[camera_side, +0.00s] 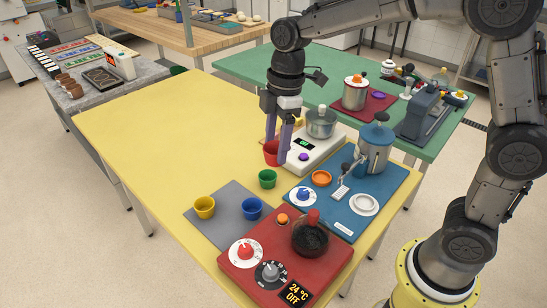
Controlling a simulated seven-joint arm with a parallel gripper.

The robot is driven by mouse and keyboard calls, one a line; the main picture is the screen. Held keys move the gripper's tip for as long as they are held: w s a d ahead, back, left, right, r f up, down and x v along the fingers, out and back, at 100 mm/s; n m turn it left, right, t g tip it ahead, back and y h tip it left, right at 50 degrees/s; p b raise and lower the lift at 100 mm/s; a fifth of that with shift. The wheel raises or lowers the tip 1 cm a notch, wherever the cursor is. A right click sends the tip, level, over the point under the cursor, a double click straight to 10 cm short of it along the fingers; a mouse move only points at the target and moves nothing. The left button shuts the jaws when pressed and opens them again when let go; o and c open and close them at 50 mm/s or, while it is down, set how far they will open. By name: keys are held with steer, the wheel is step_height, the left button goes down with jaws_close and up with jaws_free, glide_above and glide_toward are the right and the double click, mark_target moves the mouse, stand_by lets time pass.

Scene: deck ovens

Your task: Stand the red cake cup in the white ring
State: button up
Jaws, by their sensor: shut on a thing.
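The red cake cup (270,153) is at the fingertips of my gripper (277,149), near the right part of the yellow table. My gripper points down with its purple fingers shut on the cup. The fingers hide part of the cup, and I cannot tell whether its base touches the table.
A white scale (303,164) with a pot is just right of my gripper. A blue-lidded pot (375,145) stands behind the ring. Green (267,179), blue (252,209) and yellow (204,208) cups stand in front. A red hotplate (262,267) is nearest. The yellow table's left part is clear.

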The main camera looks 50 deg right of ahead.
steer(key=s+d, duration=1.6)
steer(key=d, duration=0.2)
steer(key=shift+w+d+f, duration=0.1)
steer(key=shift+w+f, duration=0.05)
steer(key=shift+f, duration=3.95)
steer(key=shift+w+d+f, duration=0.1)
steer(key=shift+f, duration=3.95)
steer(key=shift+f, duration=0.55)
steer(key=o, duration=1)
steer(key=shift+o, duration=0.2)
